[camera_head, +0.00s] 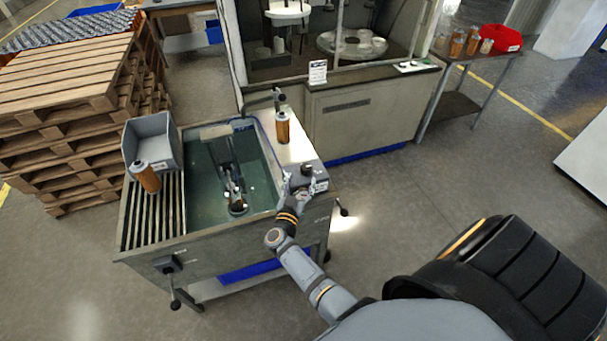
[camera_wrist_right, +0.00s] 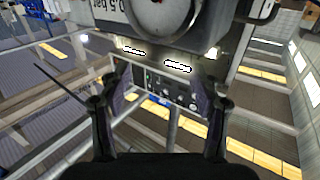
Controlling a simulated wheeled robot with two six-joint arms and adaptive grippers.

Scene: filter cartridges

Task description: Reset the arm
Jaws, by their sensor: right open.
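My right gripper (camera_head: 302,186) is at the right front corner of the wash basin cart, close beside a small grey unit with a dark knob (camera_head: 307,172). In the right wrist view the gripper (camera_wrist_right: 162,103) is open, its two dark fingers spread with nothing held between them. A grey unit with a round dial (camera_wrist_right: 165,15) and "0.5 bar" lettering fills the top of that view, beyond the fingertips. I cannot tell whether the gripper touches it.
An orange cartridge (camera_head: 283,128) stands on the cart's right ledge. Another (camera_head: 146,177) is on the left slatted rack, by a grey bin (camera_head: 153,143). The basin (camera_head: 201,188) holds a dark fixture. Pallets (camera_head: 70,75) stand left; open floor lies right.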

